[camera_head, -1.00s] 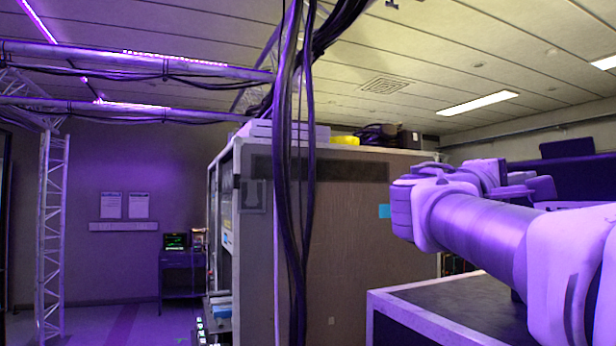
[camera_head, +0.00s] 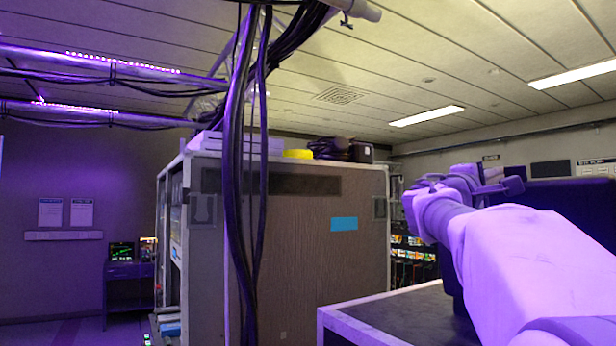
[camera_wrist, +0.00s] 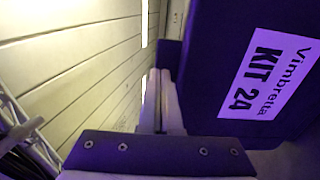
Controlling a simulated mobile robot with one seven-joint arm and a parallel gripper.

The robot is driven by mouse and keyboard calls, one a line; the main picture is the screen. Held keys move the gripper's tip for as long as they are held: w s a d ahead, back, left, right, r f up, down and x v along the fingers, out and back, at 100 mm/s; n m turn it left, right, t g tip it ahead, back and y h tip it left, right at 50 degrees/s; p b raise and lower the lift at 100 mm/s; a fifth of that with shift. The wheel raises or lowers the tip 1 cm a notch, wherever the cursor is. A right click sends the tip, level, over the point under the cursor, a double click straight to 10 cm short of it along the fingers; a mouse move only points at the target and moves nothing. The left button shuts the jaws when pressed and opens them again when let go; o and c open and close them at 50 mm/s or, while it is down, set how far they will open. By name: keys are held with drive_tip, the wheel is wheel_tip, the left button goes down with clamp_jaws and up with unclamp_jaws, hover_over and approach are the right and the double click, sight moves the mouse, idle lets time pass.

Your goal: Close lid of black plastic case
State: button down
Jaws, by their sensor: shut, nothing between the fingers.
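A dark panel with a white label reading "Vimbretta KIT 24" fills the right of the wrist view; it appears to be the raised lid of the black plastic case (camera_wrist: 205,75). In the head view a dark upright panel (camera_head: 570,195), likely the same lid, shows behind my arm at the right. My gripper (camera_wrist: 158,80) is shut and empty, its fingers pointing along the lid's left edge in the wrist view. I cannot tell whether they touch it. The case's body and hinge are mostly hidden by my arm.
A dark-topped stand with a pale edge (camera_head: 385,318) is at the lower right. A tall brown cabinet (camera_head: 300,250) stands beyond it, with a yellow item (camera_head: 297,154) on top. Black cables (camera_head: 243,150) hang in front of the cabinet. Ceiling truss is at the left.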

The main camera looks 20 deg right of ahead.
drive_tip(key=shift+w+d+r, duration=0.1)
drive_tip(key=shift+w+d, duration=0.05)
drive_tip(key=shift+d, duration=0.25)
